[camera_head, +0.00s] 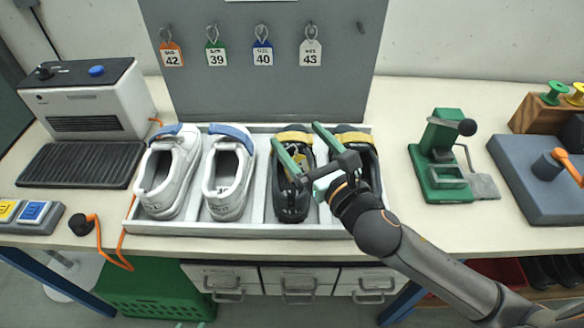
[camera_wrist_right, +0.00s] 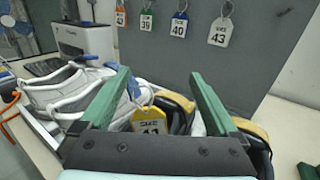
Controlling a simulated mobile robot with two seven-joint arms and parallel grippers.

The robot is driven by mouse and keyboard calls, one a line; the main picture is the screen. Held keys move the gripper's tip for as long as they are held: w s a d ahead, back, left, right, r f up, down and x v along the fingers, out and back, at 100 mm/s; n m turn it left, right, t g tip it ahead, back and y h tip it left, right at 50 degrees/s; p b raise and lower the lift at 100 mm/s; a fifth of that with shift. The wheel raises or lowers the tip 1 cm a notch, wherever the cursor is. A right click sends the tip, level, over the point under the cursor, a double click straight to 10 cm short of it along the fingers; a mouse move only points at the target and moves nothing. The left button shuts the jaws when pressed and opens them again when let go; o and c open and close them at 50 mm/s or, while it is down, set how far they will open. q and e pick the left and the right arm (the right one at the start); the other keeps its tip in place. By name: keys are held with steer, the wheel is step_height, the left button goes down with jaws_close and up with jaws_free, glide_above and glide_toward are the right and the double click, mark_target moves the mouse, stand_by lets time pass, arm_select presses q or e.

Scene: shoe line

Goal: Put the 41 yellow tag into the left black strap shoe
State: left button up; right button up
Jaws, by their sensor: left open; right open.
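The yellow 41 tag (camera_wrist_right: 150,121) shows in the right wrist view between the two green fingers of my right gripper (camera_wrist_right: 160,79). In the head view, yellow of the tag (camera_head: 304,157) shows at the opening of the left black strap shoe (camera_head: 291,205), below its yellow strap. My right gripper (camera_head: 306,148) is open over this shoe, apart from the tag as far as I can see. Its fingers and wrist hide part of the shoe and of the right black strap shoe (camera_head: 367,164). My left gripper is not in view.
The black shoes and two white shoes (camera_head: 165,175) with blue straps stand in a divided tray (camera_head: 275,231). Tags 42, 39, 40 and 43 (camera_head: 310,52) hang on the grey board (camera_head: 350,90) behind. A green press (camera_head: 440,165) stands at right; bare table lies between.

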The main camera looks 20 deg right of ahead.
steer(key=p+v, duration=0.2)
steer(key=v, duration=1)
steer(key=shift+s, duration=0.25)
steer(key=shift+f, duration=0.1)
stand_by(0.4)
